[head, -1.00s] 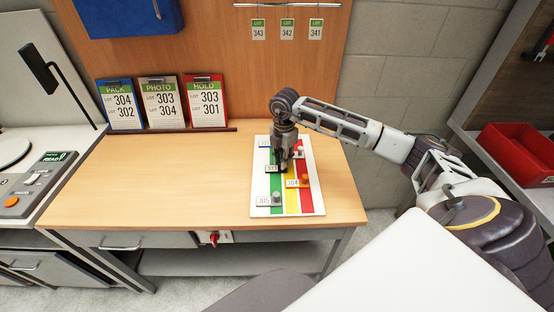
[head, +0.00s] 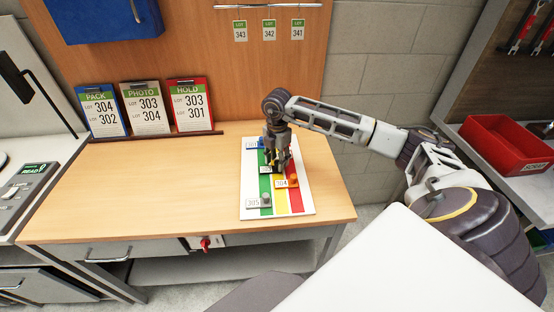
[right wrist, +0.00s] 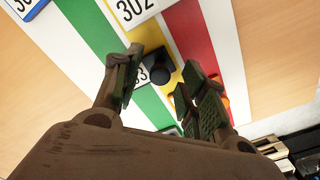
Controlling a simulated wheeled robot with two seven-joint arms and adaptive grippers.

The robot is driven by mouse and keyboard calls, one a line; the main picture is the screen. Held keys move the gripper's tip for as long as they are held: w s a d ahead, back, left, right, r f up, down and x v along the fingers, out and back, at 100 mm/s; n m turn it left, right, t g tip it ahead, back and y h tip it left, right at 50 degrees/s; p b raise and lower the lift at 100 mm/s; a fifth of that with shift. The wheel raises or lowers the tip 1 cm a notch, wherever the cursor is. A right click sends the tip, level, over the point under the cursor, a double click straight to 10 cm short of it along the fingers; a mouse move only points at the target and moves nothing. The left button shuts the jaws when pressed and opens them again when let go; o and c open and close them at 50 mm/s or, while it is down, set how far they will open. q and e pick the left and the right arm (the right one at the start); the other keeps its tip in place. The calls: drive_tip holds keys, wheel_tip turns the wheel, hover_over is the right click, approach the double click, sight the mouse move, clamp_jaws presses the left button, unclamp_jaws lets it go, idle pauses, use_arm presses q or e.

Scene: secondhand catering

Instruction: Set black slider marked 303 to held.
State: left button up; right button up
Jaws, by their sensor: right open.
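A white board with green, yellow and red stripes (head: 252,190) lies on the wooden table. The black slider marked 303 (right wrist: 157,72) sits between my right gripper's fingers in the right wrist view, near the yellow stripe's left edge. Its label is partly covered there, reading only "03", and the slider is mostly hidden in the head view. My right gripper (head: 277,168) is open, low over the board, with a finger on either side of the black knob; I cannot tell whether they touch it. My left gripper is out of view.
The orange slider 304 (head: 292,180) is close to the right of my right gripper. The grey slider 305 (head: 265,199) is nearer the front, and the blue slider (head: 262,142) at the back. Clipboards, including HOLD listing 303 and 301 (head: 193,105), stand behind. The table's left is clear.

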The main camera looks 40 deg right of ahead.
wheel_tip(320, 180, up, 12)
idle(0.9)
idle(0.7)
